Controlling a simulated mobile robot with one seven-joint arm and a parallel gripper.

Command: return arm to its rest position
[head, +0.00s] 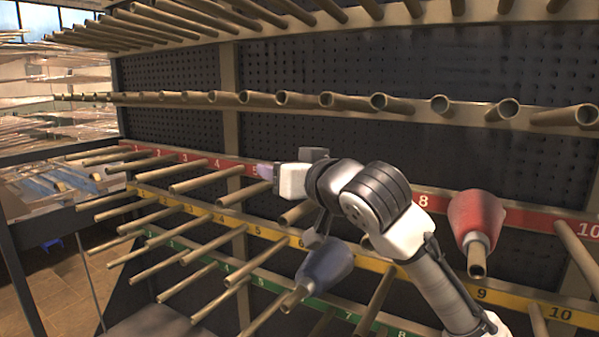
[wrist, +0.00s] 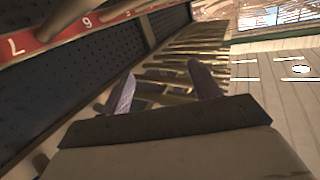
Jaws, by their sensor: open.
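My gripper (head: 266,171) is at the end of my white and black arm, in front of the rack near the red strip, by the number 5 place. In the wrist view my gripper (wrist: 164,88) shows two purple-grey fingers wide apart with nothing between them. The arm comes in from the lower right of the head view and bends left at the wrist. It hides part of the red and yellow strips behind it.
A red cone-shaped piece (head: 476,218) sits on a peg by number 8 of the red strip (head: 440,205). A blue-grey one (head: 325,266) sits on a peg below my wrist. Several bare pegs stick out around the arm. Open floor (head: 75,290) lies at left.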

